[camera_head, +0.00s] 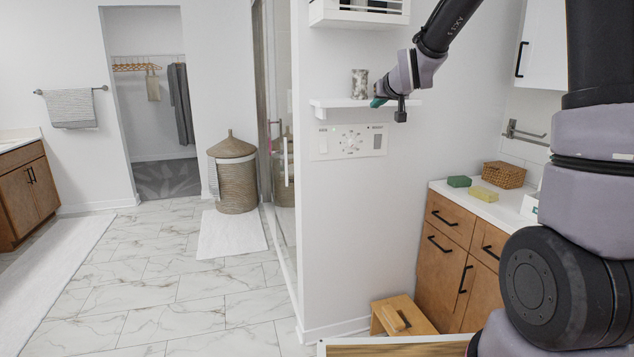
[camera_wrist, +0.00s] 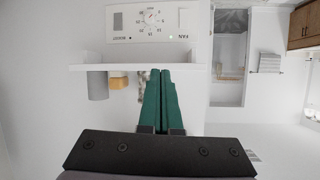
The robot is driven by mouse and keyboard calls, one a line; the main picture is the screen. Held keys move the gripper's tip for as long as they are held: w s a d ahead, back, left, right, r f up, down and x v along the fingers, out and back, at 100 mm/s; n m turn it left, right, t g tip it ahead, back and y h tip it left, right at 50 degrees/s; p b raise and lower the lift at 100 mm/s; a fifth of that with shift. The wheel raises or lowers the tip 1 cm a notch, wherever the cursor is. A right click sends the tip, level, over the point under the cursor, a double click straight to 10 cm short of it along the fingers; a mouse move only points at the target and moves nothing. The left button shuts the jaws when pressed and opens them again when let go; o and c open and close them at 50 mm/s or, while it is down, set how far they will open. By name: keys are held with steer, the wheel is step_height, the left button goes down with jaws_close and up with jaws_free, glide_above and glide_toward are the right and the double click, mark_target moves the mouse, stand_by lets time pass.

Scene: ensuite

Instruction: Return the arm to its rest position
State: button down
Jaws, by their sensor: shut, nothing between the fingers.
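My arm reaches in from the upper right of the head view. My gripper (camera_head: 377,102) ends in green fingers beside the small white wall shelf (camera_head: 335,104). In the wrist view, which is upside down, the green fingers of my gripper (camera_wrist: 160,74) lie together with nothing held. Their tips overlap the shelf (camera_wrist: 95,67) in that picture; I cannot tell whether they touch it. A patterned tumbler (camera_head: 360,82) stands on the shelf just behind the fingers, and they mostly hide it in the wrist view.
The wrist view also shows a grey cylinder (camera_wrist: 97,86) and a tan block (camera_wrist: 119,83) on the shelf. A timer panel (camera_head: 348,142) is below it, a rack (camera_head: 358,12) above. A counter (camera_head: 478,202) and wooden stool (camera_head: 400,316) stand right. Floor at left is open.

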steer(key=s+d+r+m+g+h, duration=0.1)
steer(key=s+d+r, duration=0.15)
steer(key=s, duration=0.65)
steer(key=s+d+r+m+g, duration=0.2)
steer(key=s+d, duration=0.1)
steer(key=s, duration=0.6)
steer(key=s+d+f+m+g, duration=0.1)
steer(key=s, duration=0.8)
steer(key=s+d+f+m+g, duration=0.1)
steer(key=s+f+g, duration=0.1)
steer(key=s, duration=0.8)
steer(key=shift+s+y, duration=0.3)
steer(key=shift+y, duration=0.1)
steer(key=shift+f, duration=0.1)
